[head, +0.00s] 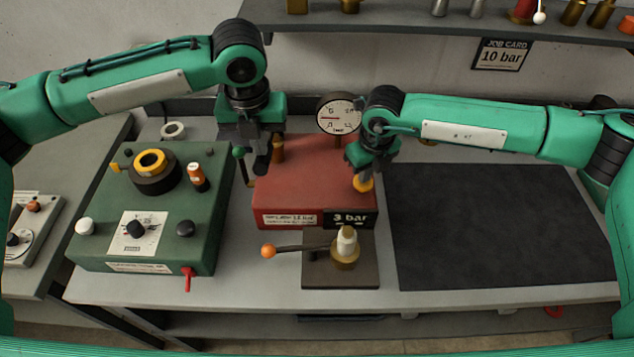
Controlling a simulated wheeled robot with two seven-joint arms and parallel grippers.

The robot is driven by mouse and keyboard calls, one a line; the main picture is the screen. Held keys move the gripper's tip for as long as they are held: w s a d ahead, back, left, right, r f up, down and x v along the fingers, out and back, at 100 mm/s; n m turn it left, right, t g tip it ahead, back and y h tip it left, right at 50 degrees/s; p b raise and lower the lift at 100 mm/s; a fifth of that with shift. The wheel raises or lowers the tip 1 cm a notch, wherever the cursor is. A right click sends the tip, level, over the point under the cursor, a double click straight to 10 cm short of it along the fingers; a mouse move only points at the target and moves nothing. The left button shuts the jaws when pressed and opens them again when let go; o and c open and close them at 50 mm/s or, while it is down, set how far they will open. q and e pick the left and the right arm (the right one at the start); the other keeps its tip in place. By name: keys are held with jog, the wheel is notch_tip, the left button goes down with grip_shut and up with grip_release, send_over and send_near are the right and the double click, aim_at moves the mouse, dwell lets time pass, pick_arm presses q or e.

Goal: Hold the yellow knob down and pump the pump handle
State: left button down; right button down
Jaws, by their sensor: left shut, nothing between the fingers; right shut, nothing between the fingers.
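The yellow knob (363,184) is on the right part of the red box (312,180). My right gripper (361,170) is shut and points down right at the knob, its tips at or just above the knob's top; I cannot tell if they press it. A dark lever with a green ball end (239,153) stands at the red box's left side, likely the pump handle. My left gripper (261,168) is shut and empty just right of this lever, over the box's left end. Part of the lever is hidden behind the gripper.
A round gauge (338,113) stands behind the red box, and a "3 bar" sign (349,218) is at its front. An orange-ball lever (268,251) on a brass fitting (345,250) stands in front. A green device (150,210) is at left. The dark mat (490,225) is clear.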

pick_arm(q)
jog(key=shift+f, duration=4.15)
jog(key=shift+r, duration=5)
jog(key=shift+f, duration=0.1)
jog(key=shift+f, duration=4.95)
notch_tip(320, 180, up, 10)
jog(key=shift+r, duration=0.15)
